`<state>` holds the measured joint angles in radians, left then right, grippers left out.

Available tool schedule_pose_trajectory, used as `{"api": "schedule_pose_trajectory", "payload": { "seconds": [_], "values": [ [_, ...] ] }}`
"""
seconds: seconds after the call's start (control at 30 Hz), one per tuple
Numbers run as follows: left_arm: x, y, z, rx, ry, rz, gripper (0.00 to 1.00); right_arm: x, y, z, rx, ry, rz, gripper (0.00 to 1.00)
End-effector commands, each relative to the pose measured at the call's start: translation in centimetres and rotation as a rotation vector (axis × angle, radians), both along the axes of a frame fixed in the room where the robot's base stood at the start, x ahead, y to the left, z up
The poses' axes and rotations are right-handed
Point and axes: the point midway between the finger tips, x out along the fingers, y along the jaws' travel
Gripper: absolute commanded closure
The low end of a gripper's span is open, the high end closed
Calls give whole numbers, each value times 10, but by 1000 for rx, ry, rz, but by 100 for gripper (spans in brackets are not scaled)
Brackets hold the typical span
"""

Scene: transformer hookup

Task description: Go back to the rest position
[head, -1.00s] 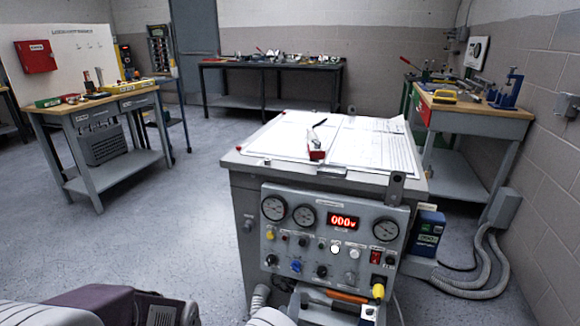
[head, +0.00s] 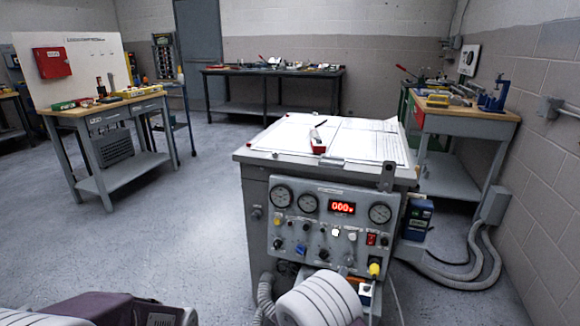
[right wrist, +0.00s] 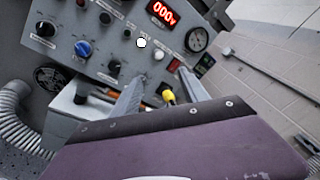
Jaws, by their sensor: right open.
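The test bench (head: 255,190) stands ahead with a grey control panel (head: 322,222) on its front. The red display (head: 342,207) reads 000 and also shows in the right wrist view (right wrist: 161,13). A yellow-ended plug (head: 375,269) sits at the panel's lower right; it appears between my finger lines in the right wrist view (right wrist: 168,97). My right gripper (right wrist: 163,74) is open, its two fingers apart and pointing toward the panel, with nothing seen held. My left gripper is out of view; only left arm parts show at lower left.
Grey conduit hoses (head: 480,262) run along the floor at right beside a wall box (head: 494,207). Workbenches stand at left (head: 122,172), back (head: 270,106) and right (head: 445,178). Open floor (head: 200,235) lies left of the test bench.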

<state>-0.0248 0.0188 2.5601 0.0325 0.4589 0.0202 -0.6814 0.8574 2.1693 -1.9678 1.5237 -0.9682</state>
Motion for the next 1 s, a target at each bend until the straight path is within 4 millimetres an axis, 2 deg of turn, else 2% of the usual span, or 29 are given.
{"api": "schedule_pose_trajectory", "payload": {
  "seconds": [0.07, 0.17, 0.23, 0.27, 0.3, 0.37, 0.4, 0.47, 0.5, 0.57, 0.67, 0.8, 0.83, 0.87, 0.9, 0.93, 1.0],
  "values": [
    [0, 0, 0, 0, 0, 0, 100, -2, -36, 17, 39, -22, -109, 48],
    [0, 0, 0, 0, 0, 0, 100, -18, -93, 34, 121, -45, -291, 48],
    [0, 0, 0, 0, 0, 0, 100, -43, -142, 42, 226, -69, -472, 48],
    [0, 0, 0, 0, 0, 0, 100, -59, -163, 44, 286, -83, -564, 48],
    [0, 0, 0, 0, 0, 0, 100, -85, -190, 43, 385, -110, -700, 48],
    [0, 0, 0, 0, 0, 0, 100, -133, -220, 34, 565, -171, -918, 48],
    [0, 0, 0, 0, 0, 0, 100, -166, -231, 23, 708, -227, -1073, 48],
    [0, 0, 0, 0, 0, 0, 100, -215, -229, 2, 949, -346, -1314, 48],
    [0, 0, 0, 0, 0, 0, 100, -238, -217, -12, 1104, -437, -1458, 48],
    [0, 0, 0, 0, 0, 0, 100, -258, -193, -29, 1312, -576, -1641, 48],
    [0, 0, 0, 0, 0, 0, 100, -267, -149, -48, 1595, -804, -1882, 48],
    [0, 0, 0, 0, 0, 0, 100, -254, -92, -64, 1872, -1125, -2165, 48],
    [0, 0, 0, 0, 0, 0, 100, -249, -83, -66, -1875, 1183, 2180, 48],
    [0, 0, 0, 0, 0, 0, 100, -242, -74, -68, -1796, 1194, 2094, 48],
    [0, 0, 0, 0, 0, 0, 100, -227, -65, -67, -1688, 1212, 1953, 48],
    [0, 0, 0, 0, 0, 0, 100, -218, -65, -66, -1644, 1234, 1880, 48],
    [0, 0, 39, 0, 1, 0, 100, -221, -65, -27, -1644, 1238, 1894, 48]
  ]
}}
